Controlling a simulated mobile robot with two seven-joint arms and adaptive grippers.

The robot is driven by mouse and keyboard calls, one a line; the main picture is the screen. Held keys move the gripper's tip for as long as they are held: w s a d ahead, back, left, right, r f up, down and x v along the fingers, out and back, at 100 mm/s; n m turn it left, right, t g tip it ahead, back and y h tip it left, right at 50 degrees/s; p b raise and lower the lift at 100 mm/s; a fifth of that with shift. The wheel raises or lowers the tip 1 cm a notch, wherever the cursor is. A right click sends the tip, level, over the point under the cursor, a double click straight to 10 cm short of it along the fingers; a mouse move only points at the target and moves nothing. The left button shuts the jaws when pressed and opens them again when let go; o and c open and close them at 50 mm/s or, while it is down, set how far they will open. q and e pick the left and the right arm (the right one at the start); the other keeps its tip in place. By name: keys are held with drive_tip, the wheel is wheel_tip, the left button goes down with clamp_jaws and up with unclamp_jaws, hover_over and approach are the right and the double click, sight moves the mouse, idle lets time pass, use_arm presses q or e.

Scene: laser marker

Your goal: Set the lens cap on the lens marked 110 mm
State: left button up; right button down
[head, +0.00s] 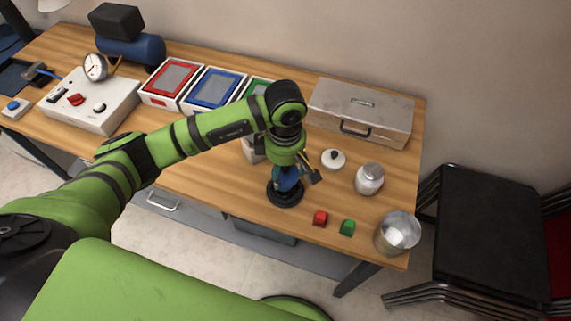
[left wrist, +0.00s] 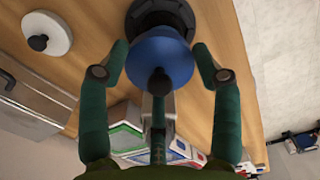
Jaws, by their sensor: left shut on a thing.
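My left gripper (head: 290,172) is low over the front right part of the table. In the left wrist view its two fingers (left wrist: 160,62) stand on either side of a round blue cap (left wrist: 160,52) with a black knob, and they are shut on it. The blue cap also shows in the head view (head: 289,182), partly hidden by the gripper. A black round piece (head: 285,196) stands right below the cap; it also shows in the left wrist view (left wrist: 158,12). I cannot tell whether they touch. No 110 mm marking is readable. My right gripper is not in view.
A white cap with a black knob (head: 333,159) lies to the right, near a silver jar (head: 369,179). A metal case (head: 362,108) and coloured trays (head: 213,88) are behind.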

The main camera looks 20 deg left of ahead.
sight(285, 173)
use_arm(q)
wheel_tip(285, 173, down, 3)
drive_tip(key=shift+s+b, duration=0.1)
drive_tip(key=shift+b, duration=0.6)
drive_tip(key=shift+f, duration=0.35)
drive_tip(key=shift+b, duration=0.7)
idle(0.3)
drive_tip(key=shift+f+b, duration=0.55)
drive_tip(key=shift+b, duration=0.1)
drive_tip(key=o, duration=0.5)
drive_tip(key=shift+o, duration=0.2)
drive_tip(key=shift+r, duration=0.1)
